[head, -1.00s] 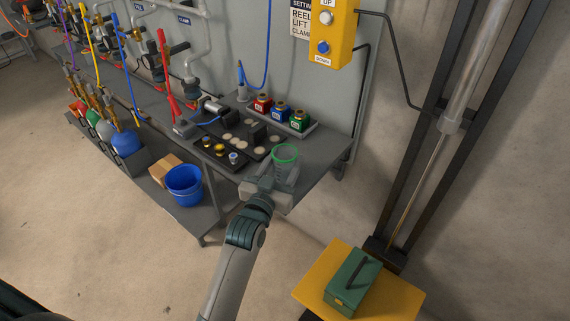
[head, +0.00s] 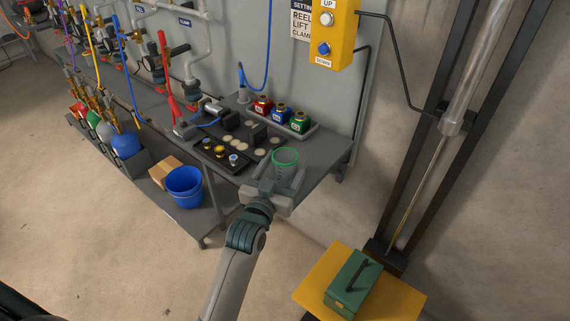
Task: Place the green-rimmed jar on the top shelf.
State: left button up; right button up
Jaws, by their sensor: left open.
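The green-rimmed jar (head: 285,157) is clear-walled and looks upright at the near right end of the grey bench's top shelf (head: 318,172). Its base is partly hidden by my left gripper (head: 276,188), so I cannot tell exactly how it rests. My left gripper is open, right at the jar's lower near side. I cannot tell whether the jar is between its fingers. My right gripper is not in view.
A black tray (head: 228,158) with small parts lies left of the jar. Red, blue and green bottles (head: 281,114) stand behind it. A blue bucket (head: 184,186) and a cardboard box (head: 165,170) sit on the lower shelf. A green toolbox (head: 353,282) stands on a yellow platform.

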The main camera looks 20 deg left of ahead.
pick_arm(q)
jog(key=s+b, duration=0.1)
jog(key=s, duration=1.1)
jog(key=shift+a, duration=0.2)
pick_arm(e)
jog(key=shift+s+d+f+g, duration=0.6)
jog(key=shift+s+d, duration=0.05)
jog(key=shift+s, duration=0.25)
pick_arm(q)
jog(key=shift+r, duration=0.1)
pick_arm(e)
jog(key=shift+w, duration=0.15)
pick_arm(q)
jog(key=shift+o, duration=0.5)
jog(key=shift+s+d+f+p, duration=0.15)
jog(key=shift+s+f+p, duration=0.8)
jog(key=shift+s+p, duration=0.15)
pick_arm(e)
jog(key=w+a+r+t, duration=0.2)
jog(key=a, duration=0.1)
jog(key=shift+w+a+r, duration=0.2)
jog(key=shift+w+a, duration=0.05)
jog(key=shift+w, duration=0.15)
